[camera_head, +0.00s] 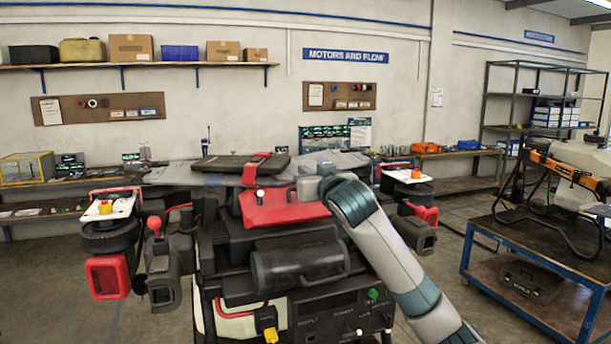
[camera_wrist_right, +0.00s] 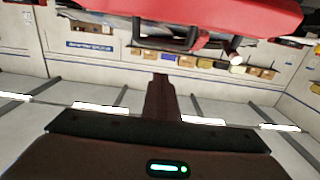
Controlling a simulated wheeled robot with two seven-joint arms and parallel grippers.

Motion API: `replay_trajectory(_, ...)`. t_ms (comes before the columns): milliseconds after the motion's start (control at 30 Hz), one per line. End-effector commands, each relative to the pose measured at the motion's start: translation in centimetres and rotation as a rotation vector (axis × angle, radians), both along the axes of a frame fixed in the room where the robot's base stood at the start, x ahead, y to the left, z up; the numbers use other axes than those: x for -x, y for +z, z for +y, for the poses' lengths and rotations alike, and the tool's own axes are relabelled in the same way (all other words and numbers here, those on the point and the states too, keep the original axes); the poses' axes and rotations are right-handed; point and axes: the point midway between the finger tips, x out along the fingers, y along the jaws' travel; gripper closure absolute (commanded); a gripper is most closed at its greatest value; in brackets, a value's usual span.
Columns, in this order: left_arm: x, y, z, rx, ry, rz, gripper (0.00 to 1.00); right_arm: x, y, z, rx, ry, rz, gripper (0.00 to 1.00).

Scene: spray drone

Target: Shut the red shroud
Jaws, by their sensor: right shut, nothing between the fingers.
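The red shroud (camera_head: 285,208) sits on top of the dark spray drone (camera_head: 300,262) in the middle of the head view, its broad face sloping toward me. How far open it stands is hard to tell. In the right wrist view the red shroud (camera_wrist_right: 215,16) fills the top edge, with a dark handle-like bar and a pale knob below it. My right gripper (camera_head: 303,190) is at the shroud's right upper side; its fingers are hard to make out there. In the wrist view my right gripper (camera_wrist_right: 160,95) is shut and empty, apart from the red part in the picture. My left gripper is not in view.
Drone arms with red-and-black motor pods (camera_head: 108,275) spread to both sides. A blue-edged cart (camera_head: 530,245) holds equipment at the right. Open floor shows at the left front.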

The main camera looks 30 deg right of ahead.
Motion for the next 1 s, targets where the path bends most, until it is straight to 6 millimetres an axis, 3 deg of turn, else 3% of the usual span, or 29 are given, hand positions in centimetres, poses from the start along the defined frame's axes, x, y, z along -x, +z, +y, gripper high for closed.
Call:
replay_trajectory(400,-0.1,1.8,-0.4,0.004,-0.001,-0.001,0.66,-0.6,-3.3,-0.2,0.001,0.0,0.002,1.0)
replay_trajectory(833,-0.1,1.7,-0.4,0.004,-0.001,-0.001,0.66,-0.7,-3.5,-0.1,0.001,0.0,-0.001,1.0)
replay_trajectory(1000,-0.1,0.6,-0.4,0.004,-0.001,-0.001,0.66,-0.6,-4.1,-0.1,0.005,0.001,-0.021,1.0)
